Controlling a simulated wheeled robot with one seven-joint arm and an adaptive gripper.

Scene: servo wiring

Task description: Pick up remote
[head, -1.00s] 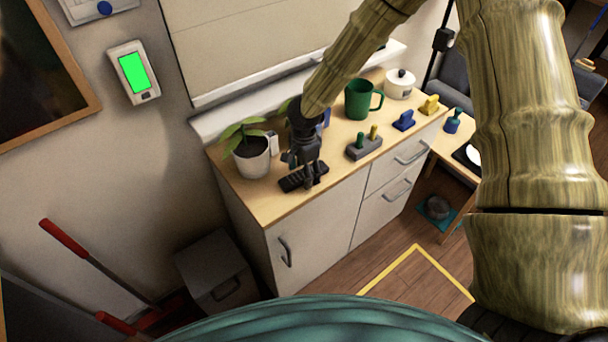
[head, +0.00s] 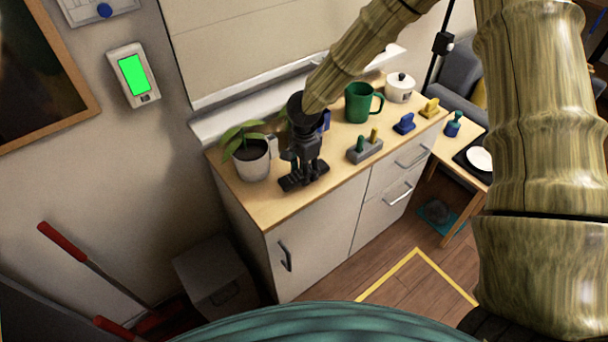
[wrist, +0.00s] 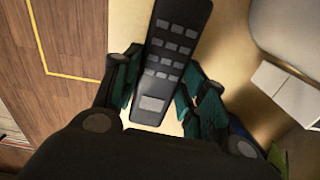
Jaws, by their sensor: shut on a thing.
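The remote (wrist: 178,45) is a dark, slim bar with rows of grey buttons. In the wrist view it lies between the two fingers of my gripper (wrist: 162,88), which is shut on it near one end. In the head view the remote (head: 290,184) is at the front left of the wooden cabinet top, under my gripper (head: 304,174), which hides its middle. I cannot tell whether the remote still touches the top.
A potted plant (head: 253,165) stands just left of my gripper. A grey block with coloured pegs (head: 364,150), a green mug (head: 359,102), a blue piece (head: 404,124), a yellow piece (head: 429,108) and a white lidded pot (head: 399,90) stand to the right on the cabinet top (head: 338,177).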

